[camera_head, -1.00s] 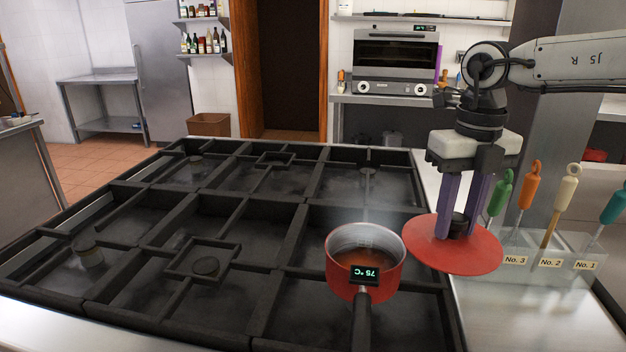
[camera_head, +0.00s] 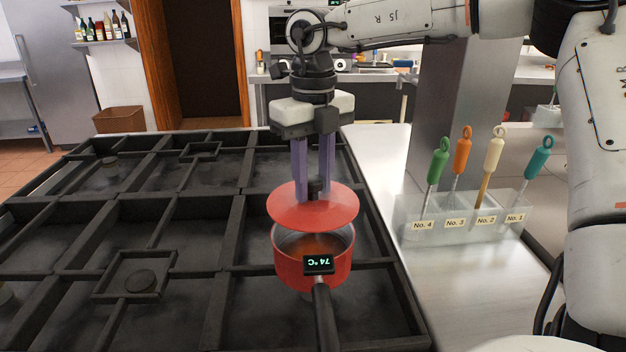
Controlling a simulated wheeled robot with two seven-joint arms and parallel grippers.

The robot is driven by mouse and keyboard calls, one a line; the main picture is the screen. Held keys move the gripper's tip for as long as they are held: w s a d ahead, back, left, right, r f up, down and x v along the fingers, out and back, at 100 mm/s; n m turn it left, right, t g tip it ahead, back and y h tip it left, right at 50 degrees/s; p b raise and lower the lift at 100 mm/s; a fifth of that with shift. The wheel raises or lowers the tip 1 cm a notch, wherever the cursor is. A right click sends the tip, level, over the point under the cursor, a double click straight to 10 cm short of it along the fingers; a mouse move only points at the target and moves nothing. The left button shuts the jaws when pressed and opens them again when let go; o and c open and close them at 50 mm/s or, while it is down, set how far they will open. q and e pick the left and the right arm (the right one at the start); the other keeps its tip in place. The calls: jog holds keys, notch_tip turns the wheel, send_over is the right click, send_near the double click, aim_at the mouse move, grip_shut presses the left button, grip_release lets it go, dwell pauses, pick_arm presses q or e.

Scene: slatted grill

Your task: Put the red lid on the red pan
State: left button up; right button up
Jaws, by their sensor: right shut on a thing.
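The red lid (camera_head: 312,213) is a flat red disc with a dark knob. My right gripper (camera_head: 314,185) is shut on that knob, its purple fingers pointing down. The red pan (camera_head: 330,268) stands on the black grill grate, its dark handle (camera_head: 325,318) toward me and a small display reading 74 °C on its near side. The lid hangs over the back part of the pan, apart from the rim as far as I can see. The front of the pan's opening and the brownish contents show below the lid. My left gripper is not in view.
The slatted grill (camera_head: 243,232) spreads to the left. At right, a clear holder (camera_head: 466,222) with several coloured-handled utensils, labelled No. 1 to No. 4, stands on the steel counter (camera_head: 380,160). A cardboard box (camera_head: 119,119) sits on the floor behind.

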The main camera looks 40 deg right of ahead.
aim_at(313, 205)
jog(key=shift+f+b, duration=2)
jog(key=shift+f, duration=0.7)
jog(key=shift+f+b, duration=0.5)
jog(key=shift+b, duration=0.2)
jog(key=o, duration=1.2)
notch_tip(313, 205, up, 10)
jog(key=shift+r, duration=0.2)
